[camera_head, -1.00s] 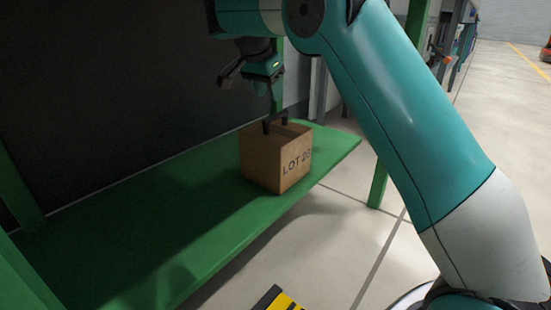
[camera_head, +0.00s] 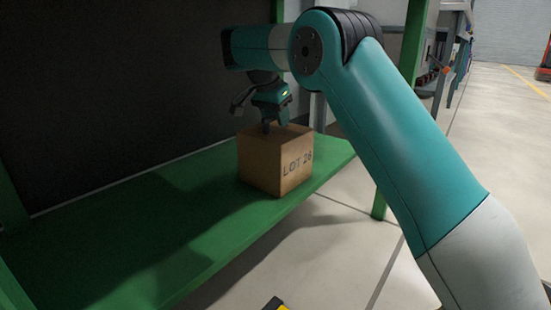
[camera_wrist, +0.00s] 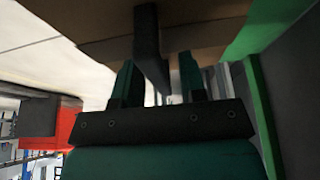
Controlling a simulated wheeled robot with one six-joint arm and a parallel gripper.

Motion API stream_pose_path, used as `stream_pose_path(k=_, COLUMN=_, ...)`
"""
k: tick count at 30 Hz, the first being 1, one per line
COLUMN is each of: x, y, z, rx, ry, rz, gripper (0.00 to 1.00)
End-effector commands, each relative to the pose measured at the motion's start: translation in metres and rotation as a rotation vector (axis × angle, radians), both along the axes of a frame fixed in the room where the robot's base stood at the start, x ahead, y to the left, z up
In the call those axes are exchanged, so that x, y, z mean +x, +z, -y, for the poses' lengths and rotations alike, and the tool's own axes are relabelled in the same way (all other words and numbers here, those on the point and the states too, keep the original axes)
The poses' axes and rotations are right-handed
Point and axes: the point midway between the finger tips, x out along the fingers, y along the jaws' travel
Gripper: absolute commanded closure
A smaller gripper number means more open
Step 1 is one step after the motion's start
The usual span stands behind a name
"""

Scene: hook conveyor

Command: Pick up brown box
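The brown box (camera_head: 262,164), marked LOT 26, sits upright on the green shelf near its right end. My gripper (camera_head: 267,128) points down over the box's top, with its lower end at or just above the top face. In the wrist view the two fingers of my gripper (camera_wrist: 158,80) stand apart, with a gap between them. A dark narrow upright piece (camera_wrist: 149,45) reaches from the box (camera_wrist: 195,14) into that gap. I cannot tell whether it is part of the box. Whether the fingers touch the box is unclear.
The green shelf (camera_head: 185,238) is bare left of the box. A dark panel (camera_head: 100,80) stands behind it. A green post (camera_head: 383,188) supports its right end. A yellow and black object (camera_head: 275,303) lies on the floor below. A red object (camera_wrist: 62,125) shows in the wrist view.

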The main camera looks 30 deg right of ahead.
Motion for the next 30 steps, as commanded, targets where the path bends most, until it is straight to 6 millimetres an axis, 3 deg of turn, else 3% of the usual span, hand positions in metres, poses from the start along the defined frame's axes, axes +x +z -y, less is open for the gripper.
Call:
stream_pose_path(k=1, x=0.0, y=0.0001, z=0.0, rx=0.0, ry=0.0, rz=0.0, gripper=0.74)
stream_pose_path(k=4, x=0.0, y=0.0001, z=-0.0001, rx=0.0, ry=0.0, rz=0.0, gripper=0.97)
stream_pose_path(k=5, x=0.0, y=0.0001, z=-0.0001, rx=0.0, ry=0.0, rz=0.0, gripper=1.0)
stream_pose_path(k=30, x=-0.0001, y=-0.0004, z=-0.0006, rx=0.001, ry=0.0, rz=-0.001, gripper=1.0)
